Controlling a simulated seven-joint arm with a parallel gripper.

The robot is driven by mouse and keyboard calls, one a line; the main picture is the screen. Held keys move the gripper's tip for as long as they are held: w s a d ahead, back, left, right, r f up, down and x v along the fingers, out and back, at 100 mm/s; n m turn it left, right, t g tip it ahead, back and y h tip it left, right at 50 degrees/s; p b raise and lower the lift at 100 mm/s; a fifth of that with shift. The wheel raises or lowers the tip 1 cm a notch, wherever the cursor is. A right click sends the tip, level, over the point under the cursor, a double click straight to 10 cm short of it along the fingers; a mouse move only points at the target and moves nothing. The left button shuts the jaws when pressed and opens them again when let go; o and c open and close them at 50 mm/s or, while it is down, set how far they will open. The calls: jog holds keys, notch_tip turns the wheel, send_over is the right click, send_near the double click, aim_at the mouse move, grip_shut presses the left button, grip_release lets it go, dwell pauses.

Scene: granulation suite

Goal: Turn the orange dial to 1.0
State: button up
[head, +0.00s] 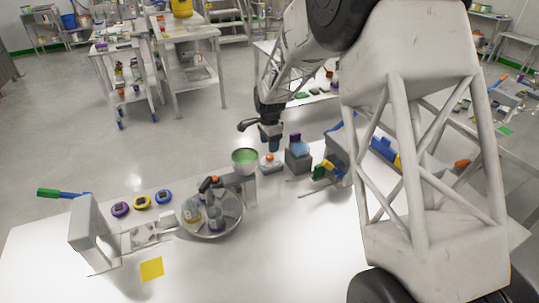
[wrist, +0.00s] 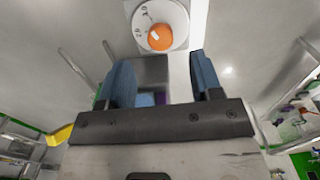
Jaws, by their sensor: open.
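The orange dial (head: 270,158) sits on a small white base (head: 268,167) on the white bench. In the wrist view the dial (wrist: 160,37) is a round orange knob with a white mark at its left side. Its pale dial plate (wrist: 178,14) carries small dark figures, too small to read surely. My gripper (head: 270,147) points down above and just behind the dial in the head view. In the wrist view its two blue fingers (wrist: 163,80) are spread apart with nothing held, and the dial is beyond the fingertips, not touched.
A grey box (head: 298,158) with blue and purple parts stands right of the dial. A round metal tray (head: 227,220) holds containers. A yellow square (head: 152,269) lies on the bench near clear room.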

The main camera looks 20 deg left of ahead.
aim_at(270, 156)
jog(key=shift+f, duration=2.8)
jog(key=shift+c, duration=0.3)
jog(key=c, duration=0.9)
jog(key=shift+o, duration=0.2)
